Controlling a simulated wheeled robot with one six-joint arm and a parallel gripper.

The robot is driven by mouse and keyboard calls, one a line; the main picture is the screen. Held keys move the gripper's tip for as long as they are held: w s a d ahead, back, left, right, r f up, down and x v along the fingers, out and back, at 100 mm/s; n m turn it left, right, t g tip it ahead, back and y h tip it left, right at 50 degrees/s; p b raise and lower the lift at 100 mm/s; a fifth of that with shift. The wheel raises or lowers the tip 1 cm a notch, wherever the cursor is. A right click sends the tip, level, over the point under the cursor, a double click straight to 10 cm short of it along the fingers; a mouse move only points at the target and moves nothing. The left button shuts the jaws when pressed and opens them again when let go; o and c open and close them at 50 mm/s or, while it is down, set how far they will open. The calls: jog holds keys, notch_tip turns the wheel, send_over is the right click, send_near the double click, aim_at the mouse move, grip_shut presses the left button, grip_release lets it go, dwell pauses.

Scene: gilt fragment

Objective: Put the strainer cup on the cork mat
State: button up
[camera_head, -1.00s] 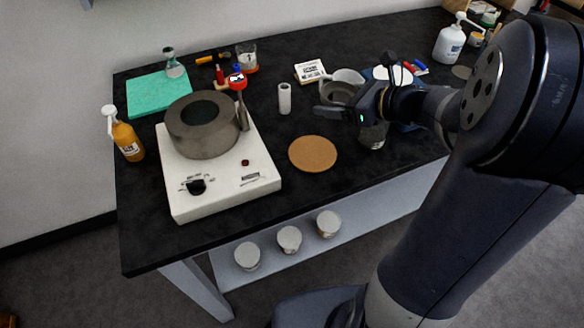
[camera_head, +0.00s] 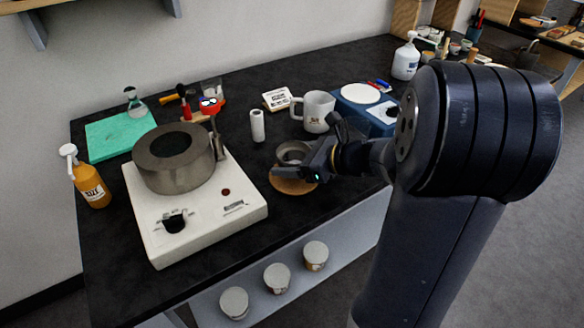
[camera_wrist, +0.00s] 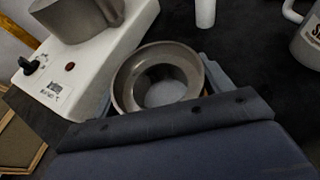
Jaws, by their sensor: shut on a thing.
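The strainer cup (camera_head: 293,152) is a grey metal ring-shaped cup. It is held by my gripper (camera_head: 300,170) over the cork mat in the head view. In the wrist view the strainer cup (camera_wrist: 158,78) sits upright between the fingers, its open top facing the camera. The cork mat (camera_head: 290,187) is a round brown disc on the black table, partly hidden by my gripper and the cup. I cannot tell whether the cup touches the mat. Only a sliver of orange-brown shows beside the cup in the wrist view.
A white hotplate (camera_head: 195,225) with a grey metal pot (camera_head: 174,160) stands left of the mat. A white tube (camera_head: 257,126) and a white mug (camera_head: 317,111) stand behind it. A blue scale (camera_head: 366,115) is at the back right. Table in front of the mat is clear.

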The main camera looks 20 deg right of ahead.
jog(key=shift+f, duration=1)
jog(key=shift+f+b, duration=0.3)
jog(key=shift+b, duration=0.05)
jog(key=o, duration=1)
jog(key=shift+r, duration=0.2)
jog(key=shift+r+p, duration=0.3)
jog(key=shift+p, duration=0.1)
jog(key=p+v, duration=0.1)
jog(key=v, duration=1.1)
jog(key=shift+f, duration=0.1)
